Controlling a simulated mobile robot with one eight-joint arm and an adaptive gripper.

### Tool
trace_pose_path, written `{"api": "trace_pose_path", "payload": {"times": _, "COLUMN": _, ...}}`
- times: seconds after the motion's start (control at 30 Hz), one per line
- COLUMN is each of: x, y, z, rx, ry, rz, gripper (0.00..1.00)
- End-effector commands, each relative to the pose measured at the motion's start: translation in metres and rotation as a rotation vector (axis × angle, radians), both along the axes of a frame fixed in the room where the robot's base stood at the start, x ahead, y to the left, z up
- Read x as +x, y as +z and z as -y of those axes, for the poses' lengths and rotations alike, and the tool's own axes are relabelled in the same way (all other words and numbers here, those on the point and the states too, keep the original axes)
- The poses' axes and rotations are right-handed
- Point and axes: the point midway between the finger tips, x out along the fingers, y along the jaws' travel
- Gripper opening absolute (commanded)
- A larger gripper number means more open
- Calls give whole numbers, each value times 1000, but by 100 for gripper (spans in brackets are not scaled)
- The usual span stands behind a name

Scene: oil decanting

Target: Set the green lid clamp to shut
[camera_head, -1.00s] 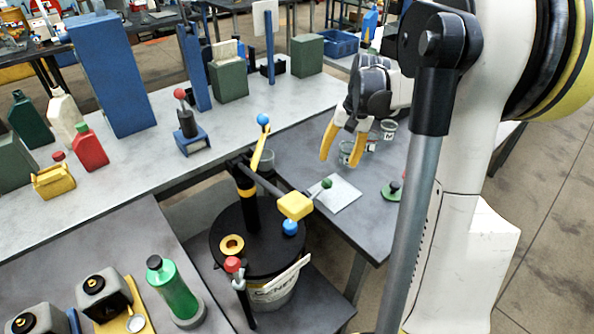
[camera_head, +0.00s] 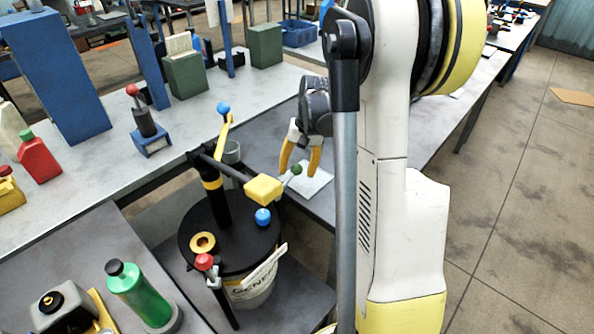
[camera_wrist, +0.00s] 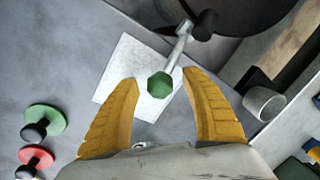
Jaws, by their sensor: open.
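The green lid clamp is a short grey lever with a green knob (camera_head: 297,169) at the far right rim of the drum's black lid (camera_head: 255,240). In the wrist view the green knob (camera_wrist: 160,86) lies between the fingertips, and its grey lever runs up to a black pivot by the dark lid (camera_wrist: 245,14). My gripper (camera_head: 298,173) is open, its yellow fingers pointing down on either side of the knob. The wrist view shows both fingers (camera_wrist: 160,79) apart, with no clear contact on the knob.
A yellow block handle (camera_head: 263,190) on a bar stands over the lid, left of my gripper. A blue ball (camera_head: 263,217) and a red-knobbed clamp (camera_head: 204,262) are at the lid. A white plate (camera_wrist: 115,75) lies beneath. A grey cup (camera_wrist: 264,102) stands nearby.

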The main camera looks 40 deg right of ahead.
Motion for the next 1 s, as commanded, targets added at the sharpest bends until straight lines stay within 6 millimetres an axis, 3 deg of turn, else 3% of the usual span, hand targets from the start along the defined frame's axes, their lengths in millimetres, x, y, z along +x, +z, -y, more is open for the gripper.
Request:
{"api": "trace_pose_path", "payload": {"times": 0.1, "x": 0, "y": 0, "z": 0, "rx": 0, "ry": 0, "rz": 0, "gripper": 55}}
{"api": "trace_pose_path", "payload": {"times": 0.13, "x": 0, "y": 0, "z": 0, "rx": 0, "ry": 0, "rz": 0, "gripper": 50}}
{"api": "trace_pose_path", "payload": {"times": 0.3, "x": 0, "y": 1, "z": 0, "rx": 0, "ry": 0, "rz": 0, "gripper": 0}}
{"api": "trace_pose_path", "payload": {"times": 0.67, "x": 0, "y": 6, "z": -3, "rx": -43, "ry": 0, "rz": 3, "gripper": 0}}
{"api": "trace_pose_path", "payload": {"times": 1.0, "x": 0, "y": 24, "z": -19, "rx": -271, "ry": 7, "rz": 17, "gripper": 0}}
